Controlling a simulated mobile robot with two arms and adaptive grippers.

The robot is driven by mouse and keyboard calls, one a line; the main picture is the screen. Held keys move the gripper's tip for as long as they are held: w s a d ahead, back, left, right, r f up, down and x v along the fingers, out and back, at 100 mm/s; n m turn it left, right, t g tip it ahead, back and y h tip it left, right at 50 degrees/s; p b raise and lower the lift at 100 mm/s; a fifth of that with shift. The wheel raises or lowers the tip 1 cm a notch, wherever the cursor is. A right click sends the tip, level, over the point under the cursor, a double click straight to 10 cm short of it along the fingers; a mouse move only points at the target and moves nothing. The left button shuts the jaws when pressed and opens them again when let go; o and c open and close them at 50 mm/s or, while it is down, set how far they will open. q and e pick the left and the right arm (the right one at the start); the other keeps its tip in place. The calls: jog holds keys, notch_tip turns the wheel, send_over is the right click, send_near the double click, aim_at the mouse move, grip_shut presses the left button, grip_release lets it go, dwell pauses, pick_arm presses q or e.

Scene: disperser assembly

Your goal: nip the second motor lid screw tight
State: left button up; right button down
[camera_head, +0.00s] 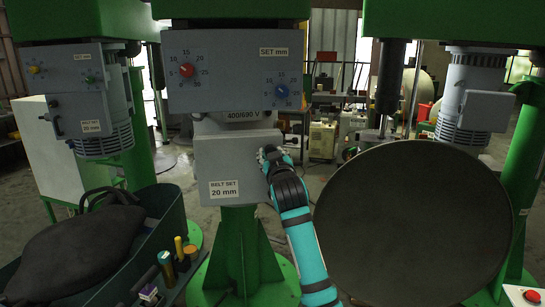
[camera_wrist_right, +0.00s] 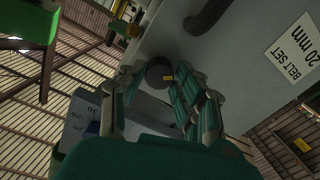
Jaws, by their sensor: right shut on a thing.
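The grey motor lid (camera_head: 225,155), labelled "BELT SET 20 mm", sits upright on the central machine below the dial panel. My right gripper (camera_head: 268,154) is at the lid's right edge. In the right wrist view its teal-and-grey fingers (camera_wrist_right: 164,84) are closed around a dark round screw head (camera_wrist_right: 155,73) with a small yellow mark. The screw is partly covered by the fingers, and in the head view it is hidden behind the gripper. I cannot tell the other lid screw apart. My left gripper is not in view.
The dial panel (camera_head: 225,92) overhangs just above the lid. A large dark disc (camera_head: 410,225) stands close on the right of my arm. A green bin (camera_head: 165,205) with a dark sack (camera_head: 75,250) is at the lower left. A dark curved handle (camera_wrist_right: 210,14) is near the fingers.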

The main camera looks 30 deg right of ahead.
jog(key=shift+f, duration=0.1)
jog(key=c, duration=1)
grip_release()
jog(key=shift+o, duration=0.2)
jog(key=v, duration=1.2)
